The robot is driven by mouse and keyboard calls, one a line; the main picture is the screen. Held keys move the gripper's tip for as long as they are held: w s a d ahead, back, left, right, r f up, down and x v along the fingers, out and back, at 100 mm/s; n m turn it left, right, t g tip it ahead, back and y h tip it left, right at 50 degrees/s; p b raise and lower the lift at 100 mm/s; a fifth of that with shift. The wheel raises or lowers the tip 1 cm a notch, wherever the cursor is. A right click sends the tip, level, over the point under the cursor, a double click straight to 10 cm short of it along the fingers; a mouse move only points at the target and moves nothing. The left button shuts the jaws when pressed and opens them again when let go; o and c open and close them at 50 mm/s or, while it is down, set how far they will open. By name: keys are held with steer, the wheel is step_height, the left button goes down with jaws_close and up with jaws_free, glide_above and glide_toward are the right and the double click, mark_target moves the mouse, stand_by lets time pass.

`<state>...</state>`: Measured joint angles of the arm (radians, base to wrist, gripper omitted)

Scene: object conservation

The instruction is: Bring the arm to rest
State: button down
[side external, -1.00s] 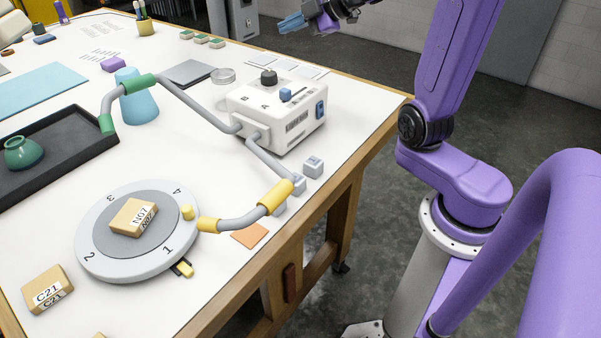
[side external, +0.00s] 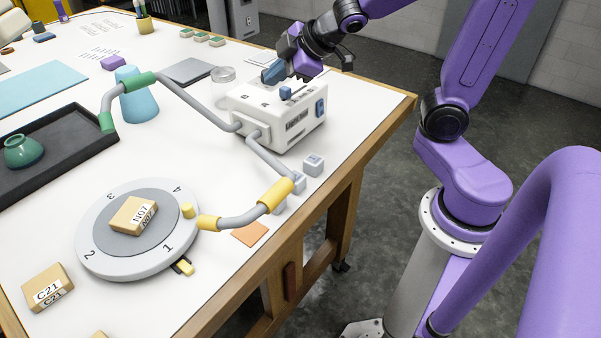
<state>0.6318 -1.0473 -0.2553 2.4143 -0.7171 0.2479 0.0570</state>
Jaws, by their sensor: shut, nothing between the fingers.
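My gripper (side external: 274,73) is at the top back of the white control box (side external: 283,115). The box's blue button (side external: 286,93) shows just in front of the fingers. My purple arm reaches in from the upper right.
A grey turntable (side external: 95,240) carries a cardboard block marked N07 (side external: 134,215). Block C21 (side external: 48,288) and a black tray (side external: 60,165) stand left. The table's right edge is near.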

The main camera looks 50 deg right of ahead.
steer(key=s+a+f+g, duration=0.1)
steer(key=s+f+g, duration=0.1)
steer(key=s, duration=0.6)
steer(key=s+a+f+g+h, duration=0.1)
steer(key=s+g, duration=0.3)
steer(key=s, duration=0.5)
steer(key=s+f+n+g, duration=0.1)
steer(key=s+f, duration=0.3)
steer(key=s, duration=0.5)
steer(key=shift+a+g, duration=0.4)
steer(key=shift+g, duration=0.5)
